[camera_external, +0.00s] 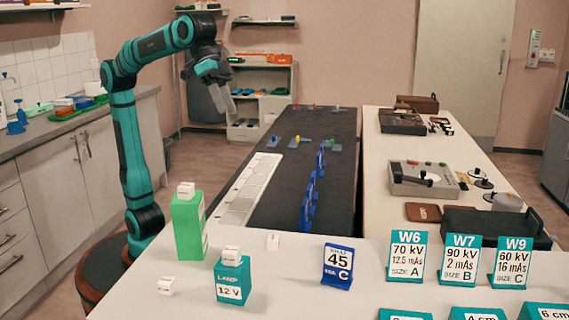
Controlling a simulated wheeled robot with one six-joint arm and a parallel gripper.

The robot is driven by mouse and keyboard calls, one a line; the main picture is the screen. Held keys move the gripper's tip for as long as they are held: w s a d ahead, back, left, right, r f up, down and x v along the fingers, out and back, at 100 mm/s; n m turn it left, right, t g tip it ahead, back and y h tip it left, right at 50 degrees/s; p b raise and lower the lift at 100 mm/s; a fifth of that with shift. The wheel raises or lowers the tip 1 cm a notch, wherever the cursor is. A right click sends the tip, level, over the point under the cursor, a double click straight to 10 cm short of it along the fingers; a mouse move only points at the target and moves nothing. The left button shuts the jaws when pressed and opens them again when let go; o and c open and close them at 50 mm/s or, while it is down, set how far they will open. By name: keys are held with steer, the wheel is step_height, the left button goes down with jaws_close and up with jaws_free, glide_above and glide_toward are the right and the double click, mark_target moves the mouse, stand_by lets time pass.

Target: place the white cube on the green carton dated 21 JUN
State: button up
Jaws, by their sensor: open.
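A tall green carton (187,228) stands on the white table at the left; its label is turned aside and no date is readable. A white cube (186,190) sits on top of it. Another white cube (166,286) lies on the table in front of the carton. A further white cube (231,254) rests on the teal LAMP 12 V box (232,284). A small white piece (272,241) stands farther right. My gripper (225,100) is raised high behind the carton, open and empty, apart from all the cubes.
A blue 45 C sign (338,266) and teal signs W6 (408,258), W7 (459,260) and W9 (512,262) stand on the white table. Blue upright pieces (310,190) line the dark bench behind. The table between the lamp box and blue sign is mostly clear.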

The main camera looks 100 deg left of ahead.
steer(key=s+a+f+t, duration=0.1)
steer(key=s+a+t, duration=0.2)
steer(key=a, duration=0.6)
steer(key=s+a+f+t, duration=0.2)
steer(key=s+a+t, duration=0.2)
steer(key=a, duration=0.6)
steer(key=s+a+f+t+y, duration=0.3)
steer(key=s+a+f+t, duration=0.2)
steer(key=s+a, duration=0.6)
steer(key=shift+f, duration=0.9)
